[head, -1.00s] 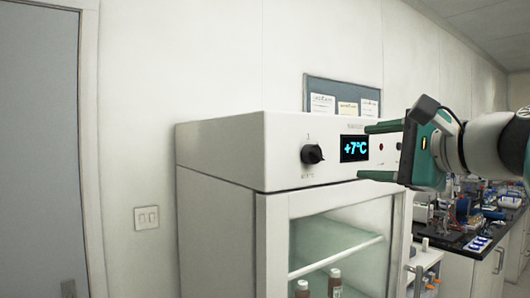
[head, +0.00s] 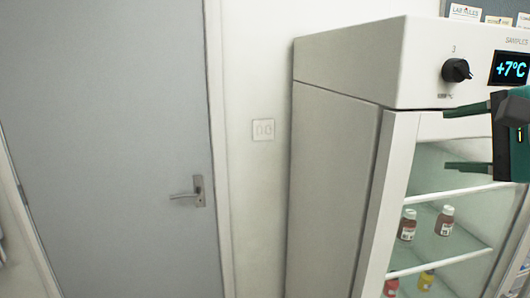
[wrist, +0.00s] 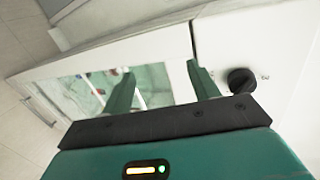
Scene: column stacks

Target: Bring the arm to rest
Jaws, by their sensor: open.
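My gripper (head: 466,139) is at the right edge of the head view, its two green fingers apart and pointing left, with nothing between them. It appears in front of the white fridge cabinet (head: 340,180). The wrist view also shows my gripper (wrist: 160,82) with its fingers spread and empty, over the fridge front. The rest of my arm is cut off at the right of the head view.
The fridge has a black knob (head: 457,70), a display (head: 511,68) reading +7°C and a glass front with several bottles inside. A grey door (head: 110,150) with a handle (head: 190,194) stands at left. A light switch (head: 263,130) is between them.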

